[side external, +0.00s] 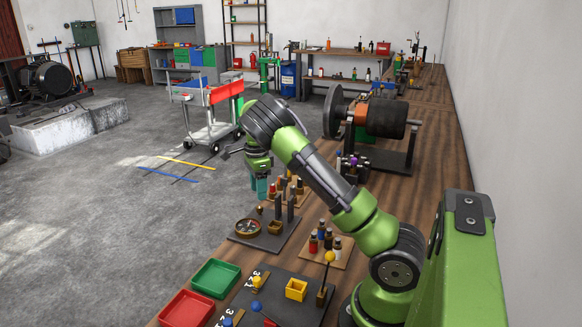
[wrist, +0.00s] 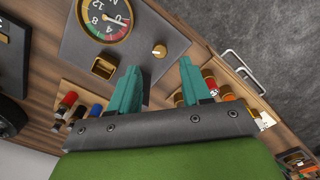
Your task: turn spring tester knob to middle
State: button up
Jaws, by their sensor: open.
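The spring tester is a dark grey panel (wrist: 140,22) with a round gauge (wrist: 107,16) and a small brass square holder (wrist: 104,67). Its small round brass knob (wrist: 159,51) with a pale mark sits at the panel's right part in the wrist view. In the side view the tester's base (side external: 262,241) is on the bench, below and near my gripper. My gripper (wrist: 159,66) is open and empty, its teal fingers apart, with the knob showing between and just beyond the fingertips. In the side view the fingers (side external: 261,188) point down. I cannot tell their height above the panel.
Bottle racks (side external: 329,247) stand close by; bottles (wrist: 72,108) show at left and more (wrist: 226,95) at right in the wrist view. Green (side external: 216,278) and red (side external: 186,308) trays lie near the front. Two dark posts (side external: 291,207) rise from the tester.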

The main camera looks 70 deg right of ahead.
aim_at(260, 206)
notch_tip(260, 206, down, 6)
jog(key=shift+r, duration=0.15)
grip_shut()
dwell(0.3)
